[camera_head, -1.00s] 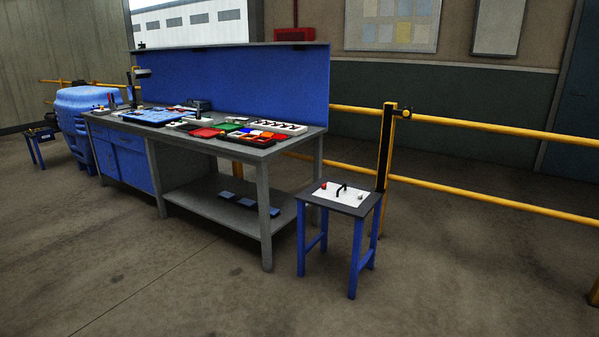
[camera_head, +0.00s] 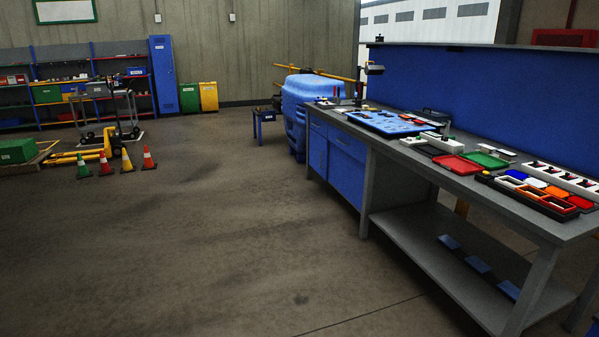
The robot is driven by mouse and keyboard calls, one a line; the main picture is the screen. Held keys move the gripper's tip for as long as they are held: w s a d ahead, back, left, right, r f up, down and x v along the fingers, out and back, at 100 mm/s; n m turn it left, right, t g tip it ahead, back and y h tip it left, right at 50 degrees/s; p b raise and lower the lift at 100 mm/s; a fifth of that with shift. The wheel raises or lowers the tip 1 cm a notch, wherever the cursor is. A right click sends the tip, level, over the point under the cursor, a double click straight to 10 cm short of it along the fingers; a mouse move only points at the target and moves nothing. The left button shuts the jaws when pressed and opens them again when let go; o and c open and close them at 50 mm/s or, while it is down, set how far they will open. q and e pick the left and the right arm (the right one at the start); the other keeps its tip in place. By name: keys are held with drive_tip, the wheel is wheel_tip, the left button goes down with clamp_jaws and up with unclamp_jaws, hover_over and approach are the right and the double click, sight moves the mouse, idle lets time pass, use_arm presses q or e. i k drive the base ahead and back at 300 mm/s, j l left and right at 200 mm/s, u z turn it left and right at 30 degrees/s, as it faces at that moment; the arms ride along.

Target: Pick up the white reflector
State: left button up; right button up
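No piece can be told for certain as the white reflector at this distance. A small white piece (camera_head: 536,183) lies on the workbench (camera_head: 420,163) at the right, between a blue piece (camera_head: 516,174) and an orange piece (camera_head: 555,191). It may be the reflector. Neither of my grippers is in view.
The bench also bears a blue tray (camera_head: 385,122), a red tray (camera_head: 456,165), a green tray (camera_head: 487,159) and a long white holder (camera_head: 562,180). Several traffic cones (camera_head: 127,160) and a pallet jack (camera_head: 75,157) stand at left. The floor in front is clear.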

sight(503, 152)
drive_tip(key=i, duration=4.4)
drive_tip(key=j+u, duration=0.05)
drive_tip(key=j, duration=0.15)
